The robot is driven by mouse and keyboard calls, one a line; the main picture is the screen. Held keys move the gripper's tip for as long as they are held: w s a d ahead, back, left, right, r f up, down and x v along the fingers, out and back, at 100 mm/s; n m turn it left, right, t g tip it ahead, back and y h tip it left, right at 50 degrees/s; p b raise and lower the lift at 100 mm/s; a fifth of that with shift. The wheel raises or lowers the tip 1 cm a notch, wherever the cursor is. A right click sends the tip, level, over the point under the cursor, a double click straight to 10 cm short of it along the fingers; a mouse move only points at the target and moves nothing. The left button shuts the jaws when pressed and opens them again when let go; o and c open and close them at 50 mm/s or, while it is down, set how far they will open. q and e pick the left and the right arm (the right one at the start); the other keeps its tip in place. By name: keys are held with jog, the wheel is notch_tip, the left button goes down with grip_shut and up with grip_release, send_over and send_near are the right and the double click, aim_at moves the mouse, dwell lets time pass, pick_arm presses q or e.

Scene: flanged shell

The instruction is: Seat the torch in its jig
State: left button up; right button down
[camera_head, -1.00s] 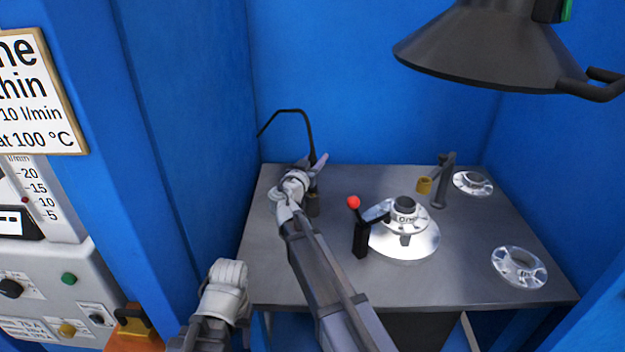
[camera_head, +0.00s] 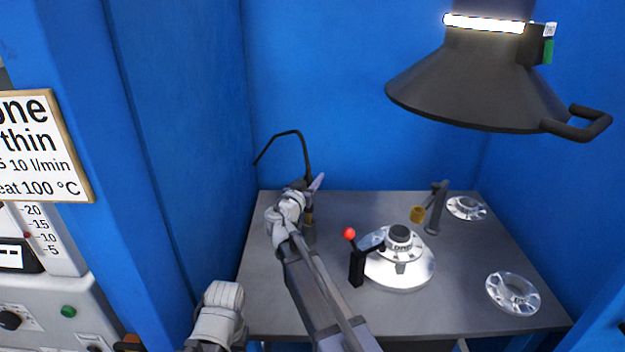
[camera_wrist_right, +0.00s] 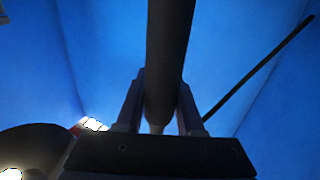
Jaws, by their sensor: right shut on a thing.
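My right gripper (camera_head: 314,187) is above the back left of the table. In the wrist view it is shut on a dark cylinder, the torch (camera_wrist_right: 168,50), which runs between the two fingers. In the head view my wrist hides most of the torch, and a thin black curved hose (camera_head: 291,132) rises behind it. A grey post with a brass-coloured cup (camera_head: 418,213) stands at the back right, apart from the gripper; it looks like the jig, though I cannot be sure. My left gripper is not in view; only a pale joint of that arm shows at the bottom.
A shiny flanged shell (camera_head: 402,272) sits mid-table beside a black clamp with a red knob (camera_head: 349,234). Two loose flange rings (camera_head: 513,293) (camera_head: 466,208) lie at the right. A black extraction hood (camera_head: 480,90) hangs above. Blue walls enclose the table.

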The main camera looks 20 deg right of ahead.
notch_tip(320, 180, up, 7)
jog(key=p, duration=0.5)
jog(key=s+d+r+m+g+h+p, duration=0.1)
jog(key=s+d+r+g+p, duration=0.1)
jog(key=s+d, duration=0.4)
jog(key=s+d+r+m+g+h+p, duration=0.2)
jog(key=s+d+r+p, duration=0.3)
jog(key=d, duration=0.7)
jog(key=s+d+r+m+g+h+p, duration=0.1)
jog(key=s+d+r+p, duration=0.3)
jog(key=s+d, duration=0.4)
jog(key=shift+d+r+m+g+h+p, duration=0.2)
jog(key=shift+d+m+g+h+p, duration=0.25)
jog(key=shift+g+p, duration=0.2)
jog(key=shift+f+b, duration=2.9)
jog(key=shift+b, duration=0.05)
jog(key=shift+f+b, duration=2.3)
jog(key=shift+f, duration=0.05)
jog(key=shift+c, duration=2.3)
grip_release()
jog(key=shift+r, duration=0.1)
